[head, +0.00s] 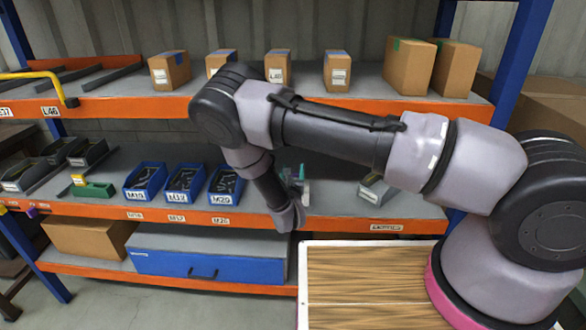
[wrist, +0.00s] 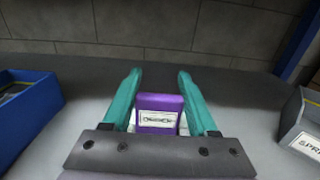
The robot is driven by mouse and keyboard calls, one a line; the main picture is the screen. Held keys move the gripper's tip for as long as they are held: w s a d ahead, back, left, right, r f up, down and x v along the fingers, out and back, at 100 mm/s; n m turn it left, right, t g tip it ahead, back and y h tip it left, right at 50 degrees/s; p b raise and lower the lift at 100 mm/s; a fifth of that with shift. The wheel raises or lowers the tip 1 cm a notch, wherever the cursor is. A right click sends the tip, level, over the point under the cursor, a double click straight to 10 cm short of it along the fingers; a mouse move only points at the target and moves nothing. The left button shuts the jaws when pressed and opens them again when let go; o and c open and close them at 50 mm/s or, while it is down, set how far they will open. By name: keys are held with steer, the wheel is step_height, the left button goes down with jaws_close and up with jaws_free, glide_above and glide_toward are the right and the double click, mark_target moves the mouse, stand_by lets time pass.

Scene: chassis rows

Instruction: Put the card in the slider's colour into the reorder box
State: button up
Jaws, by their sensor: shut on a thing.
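My gripper (wrist: 160,105) is shut on a purple card (wrist: 160,103) with a white label, held upright between the teal fingers. In the head view my gripper (head: 292,185) is over the middle shelf, right of the blue bins, and the card is not clear there. A small purple piece (head: 32,212), perhaps the slider, sits on the middle shelf's orange edge at far left. A low green box (head: 94,190) stands on that shelf at left, with a yellow card (head: 79,179) at it. No readable word marks it as the reorder box.
Several blue bins (head: 185,183) stand between the green box and my gripper. A grey labelled bin (head: 376,190) is to the right; it also shows in the wrist view (wrist: 300,125).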

steer(key=shift+f, duration=0.3)
steer(key=o, duration=1.4)
steer(key=shift+o, duration=0.2)
steer(key=s, duration=1)
steer(key=shift+s+a, duration=0.15)
steer(key=shift+s, duration=0.25)
steer(key=shift+s, duration=0.1)
